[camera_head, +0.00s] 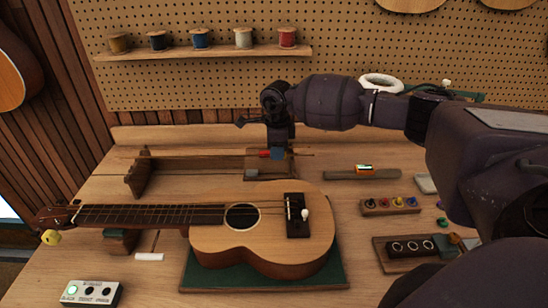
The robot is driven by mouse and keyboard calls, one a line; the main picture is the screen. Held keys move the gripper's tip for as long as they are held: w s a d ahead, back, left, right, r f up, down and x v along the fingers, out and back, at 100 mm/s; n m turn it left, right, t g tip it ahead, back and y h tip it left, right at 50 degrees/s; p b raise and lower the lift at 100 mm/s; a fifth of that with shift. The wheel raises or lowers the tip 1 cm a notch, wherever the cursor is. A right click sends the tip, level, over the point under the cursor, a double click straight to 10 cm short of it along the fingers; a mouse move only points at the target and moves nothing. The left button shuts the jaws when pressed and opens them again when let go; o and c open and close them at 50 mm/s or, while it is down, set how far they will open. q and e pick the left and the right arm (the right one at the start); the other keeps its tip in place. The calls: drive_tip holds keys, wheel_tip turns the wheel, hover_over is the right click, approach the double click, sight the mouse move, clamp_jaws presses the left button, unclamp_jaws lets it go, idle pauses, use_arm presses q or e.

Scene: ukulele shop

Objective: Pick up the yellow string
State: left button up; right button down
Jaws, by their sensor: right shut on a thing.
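My right gripper (278,151) points down over the wooden string rack (142,172) behind the ukulele. It is shut on a thin string, which I take to be the yellow string (303,155); a short yellowish-tan length sticks out to the right of the jaws. A small red piece (265,154) shows just left of the fingertips. The fingers hide the gripped part, and I cannot tell if the string is clear of the rack. The ukulele (215,232) lies face up on a green mat (200,274), neck to the left. My left gripper is not in view.
A control box (91,293) with a lit green button stands front left. A block with coloured knobs (390,205) and a dark block with rings (411,246) are at right. Thread spools stand on the shelf (203,52). A white ring (381,82) shows behind my arm.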

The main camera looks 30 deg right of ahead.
wheel_tip(320, 180, up, 23)
drive_tip(key=p, duration=0.2)
drive_tip(key=shift+f, duration=0.15)
idle(0.8)
